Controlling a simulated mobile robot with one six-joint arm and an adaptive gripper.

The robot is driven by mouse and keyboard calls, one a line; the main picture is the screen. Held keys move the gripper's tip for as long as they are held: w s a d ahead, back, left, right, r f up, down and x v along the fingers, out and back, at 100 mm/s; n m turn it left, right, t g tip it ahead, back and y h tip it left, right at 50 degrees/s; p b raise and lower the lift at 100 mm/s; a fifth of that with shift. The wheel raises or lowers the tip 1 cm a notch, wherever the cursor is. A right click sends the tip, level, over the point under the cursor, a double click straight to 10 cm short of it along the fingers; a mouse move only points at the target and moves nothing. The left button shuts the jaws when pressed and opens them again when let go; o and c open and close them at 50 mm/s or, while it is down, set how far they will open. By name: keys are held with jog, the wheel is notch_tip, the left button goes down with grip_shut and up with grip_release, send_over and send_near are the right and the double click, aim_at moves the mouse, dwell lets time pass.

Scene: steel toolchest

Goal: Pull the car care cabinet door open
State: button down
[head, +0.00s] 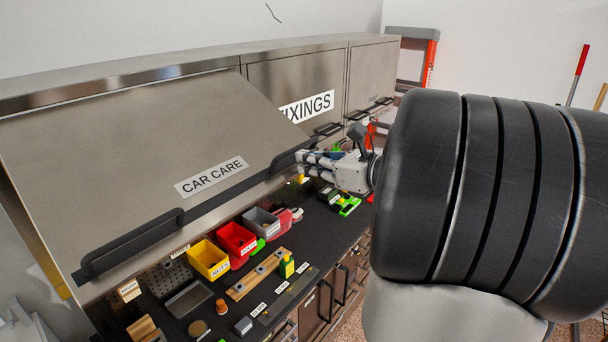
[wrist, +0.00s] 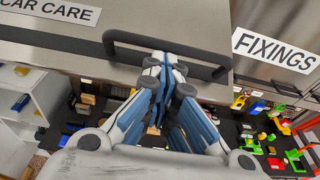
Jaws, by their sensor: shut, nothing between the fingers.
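The car care door (head: 110,135) is a steel flap with a "CAR CARE" label, at the left of the head view. It stands partly open, its lower edge swung out from the cabinet. It has two black bar handles along that edge, a left one (head: 130,245) and a right one (head: 290,157). My gripper (head: 303,158) is shut and empty at the right handle. In the wrist view its closed fingertips (wrist: 167,62) are at the middle of the handle bar (wrist: 200,57); I cannot tell whether they touch it.
The fixings door (head: 290,90) beside it is closed. Below, the dark worktop holds a yellow bin (head: 208,260), a red bin (head: 236,240), a grey bin (head: 261,222) and small items. Drawers (head: 325,300) are under it. A red-handled tool (head: 581,65) stands far right.

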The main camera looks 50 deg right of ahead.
aim_at(297, 148)
jog(key=shift+s+r, duration=0.2)
jog(key=shift+r, duration=0.6)
jog(key=shift+s+r, duration=0.2)
jog(key=shift+r, duration=0.6)
